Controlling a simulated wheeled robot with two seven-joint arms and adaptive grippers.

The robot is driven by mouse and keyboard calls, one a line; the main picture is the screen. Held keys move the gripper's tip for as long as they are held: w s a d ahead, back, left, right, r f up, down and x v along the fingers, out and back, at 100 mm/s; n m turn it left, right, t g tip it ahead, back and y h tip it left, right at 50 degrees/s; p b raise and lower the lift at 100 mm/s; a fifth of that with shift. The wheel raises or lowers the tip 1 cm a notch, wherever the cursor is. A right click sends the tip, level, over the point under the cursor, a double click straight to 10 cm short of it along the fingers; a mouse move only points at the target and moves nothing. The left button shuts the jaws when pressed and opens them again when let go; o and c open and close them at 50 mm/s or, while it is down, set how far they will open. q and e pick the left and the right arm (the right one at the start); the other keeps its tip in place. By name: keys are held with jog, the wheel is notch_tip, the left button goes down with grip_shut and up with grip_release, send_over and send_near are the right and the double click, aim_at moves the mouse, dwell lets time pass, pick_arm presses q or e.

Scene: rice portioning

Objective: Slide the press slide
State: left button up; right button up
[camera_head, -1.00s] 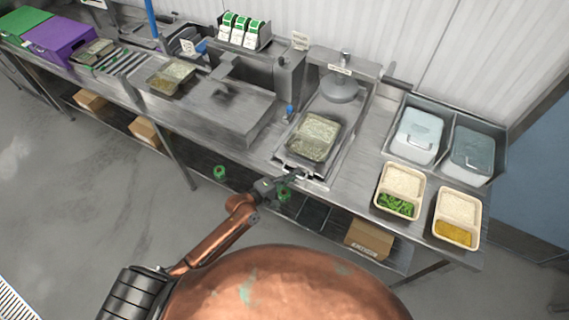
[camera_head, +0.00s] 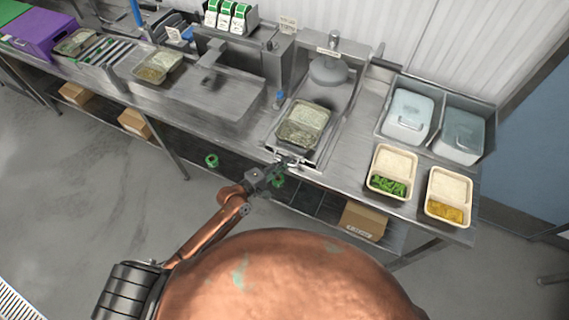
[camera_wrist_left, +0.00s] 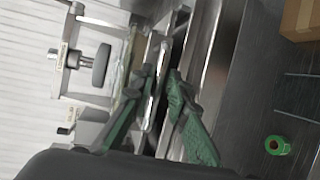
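The press (camera_head: 328,69) stands on the counter, with its round grey plate raised at the back. Its slide (camera_head: 318,152) is a metal bed reaching to the counter's front edge, and a filled container (camera_head: 302,125) sits on it, in front of the plate. My left gripper (camera_head: 287,162) is at the front end of the slide. In the left wrist view its green fingers (camera_wrist_left: 160,80) are apart, with a metal edge or bar showing between them; blur hides whether they touch it. My right gripper is not in view.
Two cream trays (camera_head: 391,188) with rice and toppings stand right of the press, before lidded grey bins (camera_head: 408,115). A steel unit (camera_head: 205,100) is to its left. A cardboard box (camera_head: 362,221) and a green roll (camera_wrist_left: 277,145) are below counter level.

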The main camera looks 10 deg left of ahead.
pick_arm(q)
jog(key=v, duration=1.2)
jog(key=a+f+m+y+b, duration=0.1)
jog(key=a+f+y, duration=0.1)
jog(key=a+f, duration=0.35)
jog(key=s+a+f+m+g+y+b, duration=0.1)
jog(key=a+f, duration=0.1)
jog(key=f, duration=0.7)
jog(key=a+f+y+b, duration=0.1)
jog(key=a+f+y, duration=0.15)
jog(key=f, duration=0.45)
jog(key=s+a+f+m+g+y+b, duration=0.1)
jog(key=s+a+f+m, duration=0.2)
jog(key=f, duration=0.5)
jog(key=s+a+f+g+y+b, duration=0.1)
jog(key=s+a+f+g, duration=0.1)
jog(key=s+a+f, duration=0.4)
jog(key=s+f+m+g+y+b, duration=0.2)
jog(key=s+f+m+g, duration=0.2)
jog(key=s+f, duration=1.35)
jog(key=s+d+f+m+g, duration=0.1)
jog(key=s+f, duration=0.3)
jog(key=s, duration=0.4)
jog(key=s+d+f+m+g+b, duration=0.1)
jog(key=s+d+f+m+g, duration=0.1)
jog(key=s, duration=0.6)
notch_tip(320, 180, down, 2)
jog(key=shift+s+d+f+m+g, duration=0.1)
jog(key=shift+s+d+m+g, duration=0.2)
jog(key=shift+d+m, duration=0.25)
